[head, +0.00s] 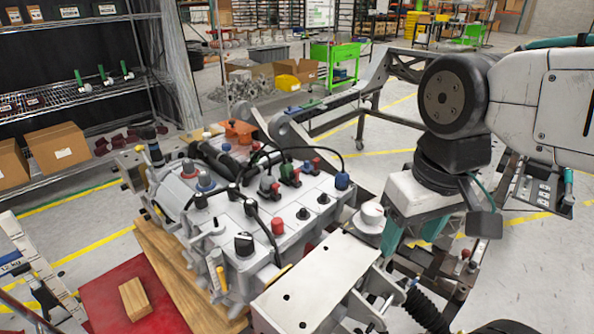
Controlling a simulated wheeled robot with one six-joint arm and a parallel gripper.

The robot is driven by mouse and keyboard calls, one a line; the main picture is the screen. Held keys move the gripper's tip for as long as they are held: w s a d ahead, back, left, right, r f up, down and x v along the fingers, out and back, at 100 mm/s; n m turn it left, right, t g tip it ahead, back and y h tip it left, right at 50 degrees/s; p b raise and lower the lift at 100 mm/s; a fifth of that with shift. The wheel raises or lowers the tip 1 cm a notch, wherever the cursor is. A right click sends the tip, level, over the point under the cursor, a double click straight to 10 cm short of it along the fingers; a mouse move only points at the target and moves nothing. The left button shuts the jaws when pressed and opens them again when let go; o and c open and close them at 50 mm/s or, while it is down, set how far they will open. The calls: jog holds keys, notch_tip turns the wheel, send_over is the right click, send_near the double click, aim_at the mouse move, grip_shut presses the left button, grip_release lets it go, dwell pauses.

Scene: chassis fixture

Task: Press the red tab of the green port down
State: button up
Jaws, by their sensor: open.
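The green port (289,174) is a small dark-topped connector with green sides on the grey chassis fixture (335,195), right of its middle. Small red parts show beside it; which one is its red tab, and whether that tab is up or down, is too small to tell. My gripper (412,238) has two teal fingers pointing down, apart from each other with nothing seen between them. It is to the right of the fixture, clear of the green port and lower in the picture. Its fingertips are partly hidden by the white fixture parts.
Black cables arch over the fixture near the port. A red knob (278,226) and a black knob (244,244) stand up nearer the front. A white plate (318,280) lies in front. A wooden block (135,299) sits on a red mat (100,300) at left.

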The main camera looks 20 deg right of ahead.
jog(key=c, duration=0.8)
jog(key=shift+w+f+g, duration=0.15)
jog(key=shift+f+g, duration=0.15)
jog(key=shift+f, duration=0.05)
grip_shut()
jog(key=w+a+r+n, duration=0.1)
jog(key=w+r+n, duration=0.1)
jog(key=w+n, duration=1)
jog(key=w+a+r+n, duration=0.1)
jog(key=w+n, duration=1)
jog(key=w, duration=1.9)
jog(key=shift+a+r+n+g, duration=0.35)
jog(key=shift+a+n+g, duration=0.05)
jog(key=shift+a, duration=0.2)
